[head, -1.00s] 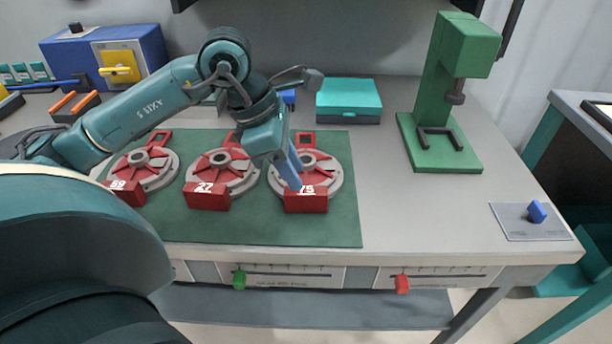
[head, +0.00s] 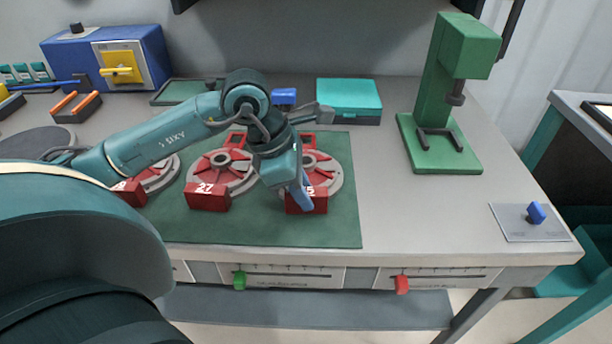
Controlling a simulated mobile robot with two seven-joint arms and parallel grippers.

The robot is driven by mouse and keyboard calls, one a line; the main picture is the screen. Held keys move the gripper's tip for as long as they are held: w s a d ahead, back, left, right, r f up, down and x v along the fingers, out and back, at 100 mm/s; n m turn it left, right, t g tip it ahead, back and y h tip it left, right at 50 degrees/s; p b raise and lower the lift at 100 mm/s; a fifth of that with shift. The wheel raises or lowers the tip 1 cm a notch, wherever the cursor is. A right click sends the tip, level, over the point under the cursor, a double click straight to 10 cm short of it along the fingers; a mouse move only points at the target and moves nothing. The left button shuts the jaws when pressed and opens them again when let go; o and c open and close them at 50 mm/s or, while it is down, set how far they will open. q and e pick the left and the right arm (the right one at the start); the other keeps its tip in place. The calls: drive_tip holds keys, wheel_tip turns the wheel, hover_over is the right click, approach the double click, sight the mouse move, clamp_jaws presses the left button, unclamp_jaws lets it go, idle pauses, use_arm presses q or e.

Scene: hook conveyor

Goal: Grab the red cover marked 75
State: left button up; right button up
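The red cover marked 75 (head: 320,202) is the rightmost of three similar red covers on the green mat. It has a red front block, a round grey rim and a square red loop at the back. My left gripper (head: 304,198) points down over it, its blue-grey fingers in front of the left part of the block, hiding the 7. The fingers overlap in this view, so their opening and any contact are unclear. The cover marked 27 (head: 209,196) is left of it. Another cover (head: 131,191) is farther left, its number mostly hidden by my arm. My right gripper is out of view.
The green mat (head: 260,232) lies on a grey table. A teal box (head: 348,96) stands behind the covers, and a green press (head: 440,150) stands to the right. A blue box with a yellow handle (head: 110,55) is back left.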

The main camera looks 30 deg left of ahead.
use_arm(q)
clamp_jaws()
drive_tip(key=shift+w+r, duration=0.1)
drive_tip(key=shift+r, duration=0.05)
drive_tip(key=shift+r, duration=0.1)
